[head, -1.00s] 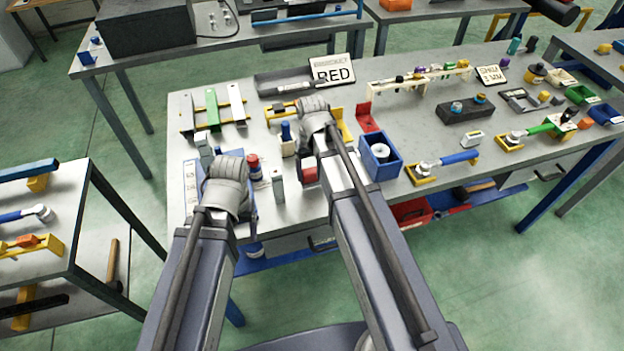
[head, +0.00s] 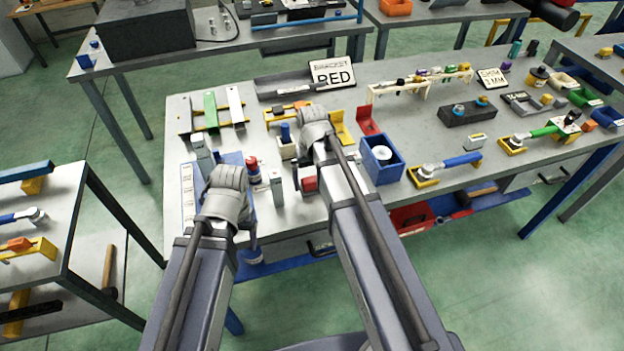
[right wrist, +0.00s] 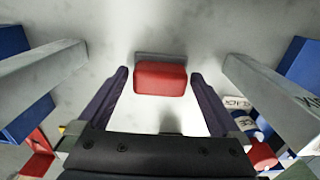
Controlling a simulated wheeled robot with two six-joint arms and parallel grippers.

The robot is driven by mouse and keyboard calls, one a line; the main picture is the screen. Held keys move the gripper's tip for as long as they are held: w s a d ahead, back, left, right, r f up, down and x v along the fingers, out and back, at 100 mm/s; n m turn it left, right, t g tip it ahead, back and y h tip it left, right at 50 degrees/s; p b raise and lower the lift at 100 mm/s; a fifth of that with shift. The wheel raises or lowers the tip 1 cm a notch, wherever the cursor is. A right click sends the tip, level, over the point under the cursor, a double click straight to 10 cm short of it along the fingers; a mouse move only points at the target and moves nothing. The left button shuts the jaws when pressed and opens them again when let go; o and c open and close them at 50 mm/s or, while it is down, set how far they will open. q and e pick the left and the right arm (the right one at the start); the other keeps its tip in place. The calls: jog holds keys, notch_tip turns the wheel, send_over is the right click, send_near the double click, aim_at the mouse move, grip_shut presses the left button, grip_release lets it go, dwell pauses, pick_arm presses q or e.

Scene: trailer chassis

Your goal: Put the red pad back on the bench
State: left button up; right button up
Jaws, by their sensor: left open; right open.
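The red pad (right wrist: 160,79) lies on the grey bench top with a grey strip along its far edge in the right wrist view. It also shows near the bench's front edge in the head view (head: 310,184). My right gripper (right wrist: 161,76) is open, with one dark finger on each side of the pad and a gap on both sides. In the head view the right gripper (head: 309,186) is mostly hidden by its own wrist. My left gripper (head: 238,215) is over the bench's front left part, its fingers largely hidden. The bench (head: 345,215) carries many parts.
A blue box (head: 381,160) stands right of the pad, with a red bracket (head: 368,121) behind it. A small pale block (head: 278,188) and a red-capped bottle (head: 253,169) stand to the left.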

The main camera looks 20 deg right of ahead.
aim_at(312, 179)
jog(key=shift+r, duration=0.1)
notch_tip(312, 179, up, 12)
jog(key=p, duration=1.2)
